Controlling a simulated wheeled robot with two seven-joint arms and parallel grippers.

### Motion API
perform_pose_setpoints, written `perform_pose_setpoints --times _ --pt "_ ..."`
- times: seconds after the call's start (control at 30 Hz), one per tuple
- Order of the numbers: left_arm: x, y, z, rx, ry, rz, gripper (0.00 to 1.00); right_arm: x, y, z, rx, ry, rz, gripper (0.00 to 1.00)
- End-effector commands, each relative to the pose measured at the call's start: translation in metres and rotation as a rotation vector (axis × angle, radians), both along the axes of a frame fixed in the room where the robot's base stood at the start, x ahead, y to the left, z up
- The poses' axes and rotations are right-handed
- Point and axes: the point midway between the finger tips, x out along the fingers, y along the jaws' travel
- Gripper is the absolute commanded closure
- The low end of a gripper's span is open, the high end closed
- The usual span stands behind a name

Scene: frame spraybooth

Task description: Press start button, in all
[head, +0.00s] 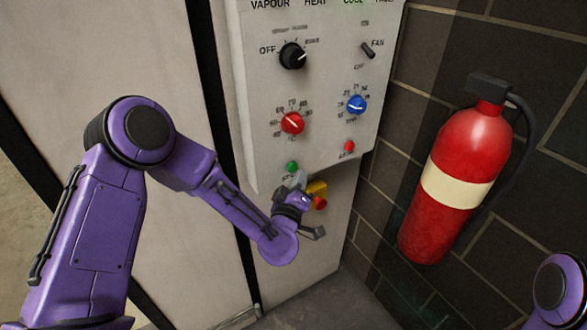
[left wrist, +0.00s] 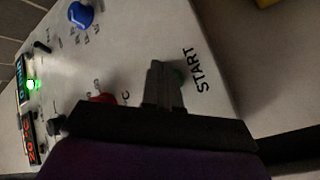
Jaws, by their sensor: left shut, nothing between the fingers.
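The green start button (head: 292,167) is low on the left of the pale control panel (head: 262,130). The closed fingers also show in the left wrist view (left wrist: 158,68). I cannot tell whether they touch the button. My right gripper is out of view.
The panel has a black knob (head: 292,56), a red knob (head: 292,123), a blue knob (head: 356,104) and a small red button (head: 349,147). A yellow box (head: 317,188) with a red button is beside my left gripper. A fire extinguisher (head: 458,185) hangs on the brick wall at right.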

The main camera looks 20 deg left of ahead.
Motion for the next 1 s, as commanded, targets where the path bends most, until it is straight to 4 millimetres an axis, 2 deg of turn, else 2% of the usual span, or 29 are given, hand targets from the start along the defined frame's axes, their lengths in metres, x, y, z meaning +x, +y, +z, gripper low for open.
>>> perform_pose_setpoints --times 1.0 --pt "0.0050 0.0069 0.0002 0.000 0.000 0.000 1.00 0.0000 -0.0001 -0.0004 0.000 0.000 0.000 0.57"
